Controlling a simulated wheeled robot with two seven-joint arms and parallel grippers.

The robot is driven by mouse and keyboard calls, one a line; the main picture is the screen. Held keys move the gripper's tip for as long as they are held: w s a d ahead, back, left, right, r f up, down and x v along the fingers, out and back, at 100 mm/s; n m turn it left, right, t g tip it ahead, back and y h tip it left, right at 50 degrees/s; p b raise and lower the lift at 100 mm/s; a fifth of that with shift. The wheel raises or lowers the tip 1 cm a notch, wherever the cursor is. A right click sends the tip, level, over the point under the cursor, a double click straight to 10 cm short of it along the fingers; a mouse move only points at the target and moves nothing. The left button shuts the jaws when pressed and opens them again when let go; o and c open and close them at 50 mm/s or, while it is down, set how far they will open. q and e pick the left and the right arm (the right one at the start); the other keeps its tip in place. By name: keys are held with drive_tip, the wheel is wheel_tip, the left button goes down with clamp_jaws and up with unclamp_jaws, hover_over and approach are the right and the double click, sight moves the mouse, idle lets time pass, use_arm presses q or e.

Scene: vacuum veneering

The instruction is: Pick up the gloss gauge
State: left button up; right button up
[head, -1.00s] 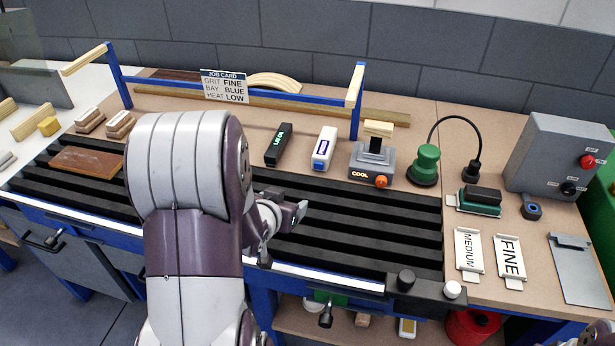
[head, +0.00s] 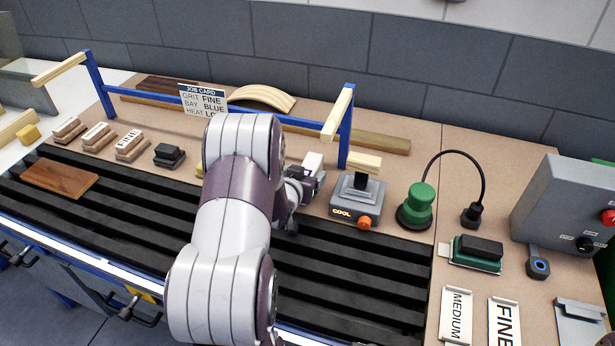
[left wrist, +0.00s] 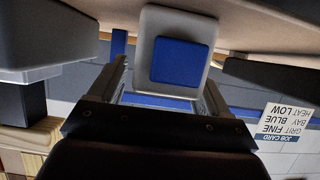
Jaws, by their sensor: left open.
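A white block with a blue face, which I take to be the gloss gauge (head: 314,162), stands on the bench left of the COOL unit. My left gripper (head: 303,178) is at it in the head view and partly hides it. In the left wrist view the gauge (left wrist: 178,25) shows as a pale rounded body with a blue square. It lies between and just beyond the open fingers of my left gripper (left wrist: 166,82). I cannot tell whether either finger touches it. My right gripper is not in view.
The COOL unit (head: 345,205) stands close right of the gauge, with a green knobbed tool (head: 417,207) beyond it. A blue rack frame (head: 345,140) and the job card (head: 203,101) are behind.

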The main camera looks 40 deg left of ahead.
use_arm(q)
drive_tip(key=shift+s+r, duration=0.1)
drive_tip(key=shift+s, duration=0.05)
drive_tip(key=c, duration=1)
drive_tip(key=shift+c, duration=0.8)
drive_tip(key=shift+r, duration=0.1)
